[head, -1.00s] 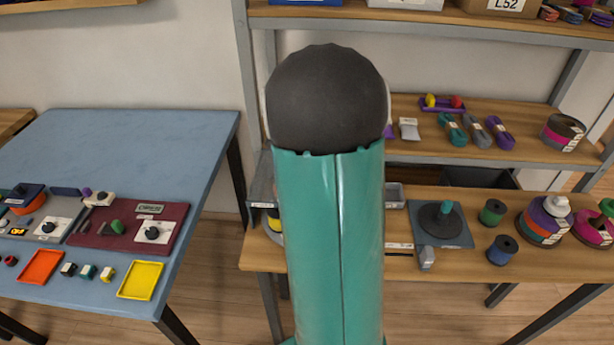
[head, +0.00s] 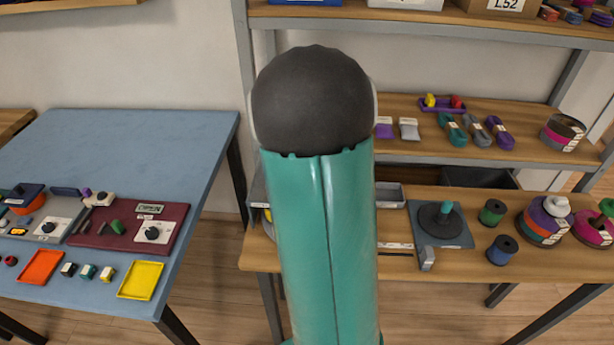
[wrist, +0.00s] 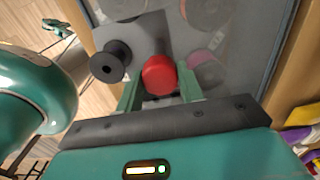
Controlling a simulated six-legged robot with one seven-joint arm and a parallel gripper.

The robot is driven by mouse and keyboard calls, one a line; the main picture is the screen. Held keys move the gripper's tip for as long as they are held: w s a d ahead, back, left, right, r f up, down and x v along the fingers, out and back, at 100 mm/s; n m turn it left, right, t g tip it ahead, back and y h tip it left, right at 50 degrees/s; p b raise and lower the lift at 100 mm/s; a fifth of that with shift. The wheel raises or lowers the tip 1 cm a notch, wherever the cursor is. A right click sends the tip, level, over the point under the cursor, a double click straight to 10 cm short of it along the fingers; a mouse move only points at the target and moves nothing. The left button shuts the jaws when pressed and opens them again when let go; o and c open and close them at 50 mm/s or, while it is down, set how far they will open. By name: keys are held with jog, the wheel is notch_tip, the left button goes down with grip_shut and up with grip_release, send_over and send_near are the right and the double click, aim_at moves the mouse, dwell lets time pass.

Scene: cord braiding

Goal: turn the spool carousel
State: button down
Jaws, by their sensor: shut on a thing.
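In the wrist view, the two green fingers of my gripper (wrist: 160,92) stand on either side of a round red piece (wrist: 159,73) and are shut on it. The red piece sits over a grey surface (wrist: 165,30) with several pale discs around it. A black spool (wrist: 110,62) stands just left of my gripper. I cannot tell for sure whether these parts belong to the spool carousel. In the head view, my arm hides the gripper and what it holds.
In the head view, a dark disc with a teal post (head: 437,218) sits on a square plate on the lower shelf. A green spool (head: 491,212), a blue spool (head: 502,250) and stacked rolls (head: 545,222) stand right of it. A blue table (head: 130,135) is at left.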

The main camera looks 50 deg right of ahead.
jog(key=shift+r, duration=0.1)
jog(key=c, duration=0.9)
grip_release()
notch_tip(320, 180, up, 14)
jog(key=shift+a, duration=0.1)
